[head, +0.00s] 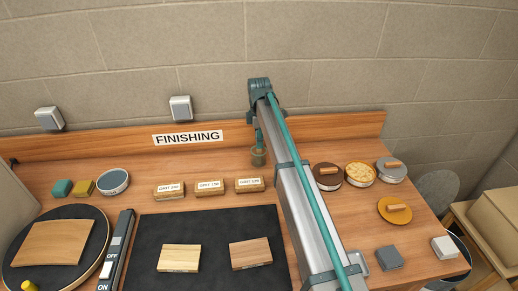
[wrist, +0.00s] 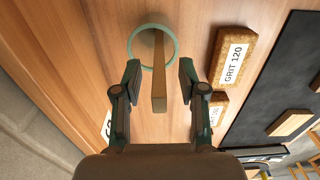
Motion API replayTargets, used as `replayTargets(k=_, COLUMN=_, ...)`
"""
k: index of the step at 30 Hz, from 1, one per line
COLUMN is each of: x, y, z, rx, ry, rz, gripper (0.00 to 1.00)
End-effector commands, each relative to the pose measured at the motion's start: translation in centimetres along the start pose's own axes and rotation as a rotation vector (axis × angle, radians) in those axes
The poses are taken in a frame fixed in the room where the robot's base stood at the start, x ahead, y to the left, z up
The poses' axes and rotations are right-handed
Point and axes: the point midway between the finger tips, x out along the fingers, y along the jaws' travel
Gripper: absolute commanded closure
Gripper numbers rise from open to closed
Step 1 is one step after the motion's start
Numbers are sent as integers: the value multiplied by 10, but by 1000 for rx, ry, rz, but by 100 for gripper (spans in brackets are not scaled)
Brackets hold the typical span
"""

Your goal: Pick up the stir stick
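The stir stick (wrist: 158,85) is a flat wooden stick in the wrist view. It rises from a round cup with a pale green rim (wrist: 134,38) and points toward the camera. My gripper (wrist: 159,78) is open, with one finger on each side of the stick and a visible gap to both. Whether the stick's end is fully within finger depth is hard to tell. In the head view my gripper (head: 259,136) hangs down over a small jar-like cup (head: 258,157) near the back of the bench. The stick cannot be made out there.
A black mat (head: 213,222) with two wood pieces lies nearer. Round pads (head: 360,175) are right of my arm. A grey-rimmed bowl (head: 113,181) is left. The back board (head: 340,128) is close behind.

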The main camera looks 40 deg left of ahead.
Motion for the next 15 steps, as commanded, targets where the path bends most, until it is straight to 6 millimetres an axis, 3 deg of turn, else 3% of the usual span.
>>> replayTargets(k=1, x=0, y=0, z=0, rx=0, ry=0, rz=0, gripper=68)
replayTargets(k=7, x=0, y=0, z=0, rx=0, ry=0, rz=0, gripper=100)
replayTargets(k=15, x=0, y=0, z=0, rx=0, ry=0, rz=0, gripper=100)
